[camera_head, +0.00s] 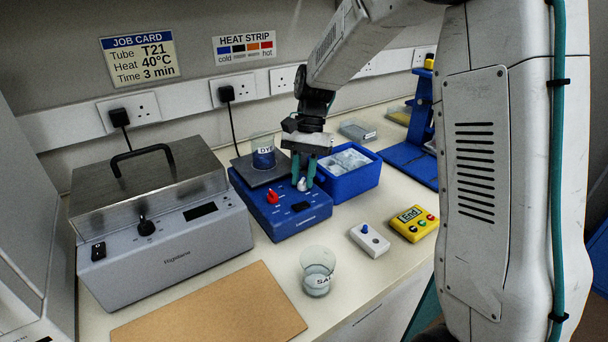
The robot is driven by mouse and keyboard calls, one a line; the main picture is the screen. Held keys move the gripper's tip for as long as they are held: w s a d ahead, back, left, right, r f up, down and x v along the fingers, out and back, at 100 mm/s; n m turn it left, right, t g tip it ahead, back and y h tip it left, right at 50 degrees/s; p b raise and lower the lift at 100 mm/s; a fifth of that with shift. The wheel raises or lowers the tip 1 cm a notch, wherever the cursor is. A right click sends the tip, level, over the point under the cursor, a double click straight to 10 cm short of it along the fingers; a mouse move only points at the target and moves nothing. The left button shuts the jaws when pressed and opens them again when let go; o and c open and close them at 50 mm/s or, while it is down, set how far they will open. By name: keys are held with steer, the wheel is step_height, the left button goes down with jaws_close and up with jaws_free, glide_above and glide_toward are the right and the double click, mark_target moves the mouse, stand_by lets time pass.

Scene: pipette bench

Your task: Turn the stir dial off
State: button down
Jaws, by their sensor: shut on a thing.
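The blue stirrer unit (290,221) stands mid-bench with a grey top plate (248,175). A beaker (263,155) of dark blue liquid, with a label reading DY and partly cut off, stands on the plate. On the sloped front are a red dial (272,197) at left and a white dial (302,185) at right, with a small dark display (300,207) below. The lettering by the dials is too small to read. My gripper (303,180) points down, its teal fingers shut on the white dial. The fingers partly hide the dial, and its setting is unclear.
A blue box (352,186) with clear bags sits close right of the gripper. A grey lidded bath (160,230) stands left. In front are a beaker (317,280), a white button box (369,241), a yellow End box (409,226) and a brown board (215,312).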

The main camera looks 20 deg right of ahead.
steer(key=n+h, duration=0.1)
steer(key=n, duration=0.2)
steer(key=n+h, duration=0.1)
steer(key=n, duration=0.1)
steer(key=shift+w+a+n+g, duration=0.1)
steer(key=shift+a+n+g, duration=0.05)
steer(key=shift+n+g, duration=0.25)
steer(key=n+h, duration=0.1)
steer(key=n, duration=0.3)
steer(key=shift+a+n+h, duration=0.1)
steer(key=shift+n+h, duration=0.2)
steer(key=shift+h, duration=0.1)
steer(key=c, duration=1.2)
jaws_free()
steer(key=shift+c, duration=0.2)
steer(key=shift+r, duration=0.1)
steer(key=v, duration=0.7)
steer(key=shift+w+r, duration=0.25)
